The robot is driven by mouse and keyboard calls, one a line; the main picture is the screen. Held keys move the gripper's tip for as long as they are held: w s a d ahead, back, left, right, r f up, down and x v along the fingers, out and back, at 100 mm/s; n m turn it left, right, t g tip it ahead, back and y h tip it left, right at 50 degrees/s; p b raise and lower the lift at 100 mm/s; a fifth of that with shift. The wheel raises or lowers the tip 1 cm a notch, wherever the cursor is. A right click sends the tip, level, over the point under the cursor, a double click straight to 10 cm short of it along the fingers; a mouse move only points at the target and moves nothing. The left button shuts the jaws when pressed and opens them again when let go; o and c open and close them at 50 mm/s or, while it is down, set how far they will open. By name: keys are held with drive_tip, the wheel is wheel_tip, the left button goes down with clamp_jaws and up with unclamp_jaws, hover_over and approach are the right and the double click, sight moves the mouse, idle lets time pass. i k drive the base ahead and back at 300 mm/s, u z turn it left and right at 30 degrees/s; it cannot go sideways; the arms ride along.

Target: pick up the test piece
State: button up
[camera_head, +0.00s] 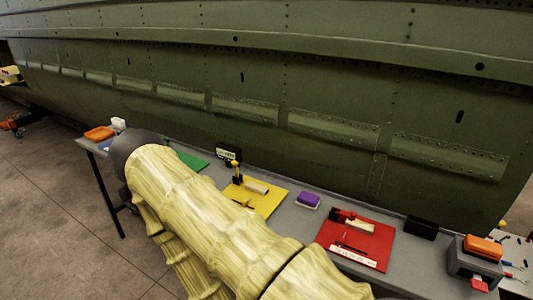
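I cannot tell for sure which thing is the test piece. A small pale cylinder-like piece (257,187) lies on the yellow mat (272,204), beside a black and yellow upright tool (237,173). A pale block (360,225) lies on the red mat (379,249), next to a red and black tool (343,215). My arm, large and pale yellow, crosses the front of the view and hides part of the bench. My gripper is not in view.
The grey bench (305,227) runs along the green fuselage (300,90). It also bears a green mat (189,157), an orange item (99,133), a purple block (307,200), a black box (421,227) and a grey holder with an orange top (483,246). Floor is free at left.

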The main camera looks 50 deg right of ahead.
sight(258, 188)
drive_tip(key=k, duration=0.65)
drive_tip(key=z, duration=1)
drive_tip(key=i, duration=0.4)
drive_tip(key=u, duration=0.05)
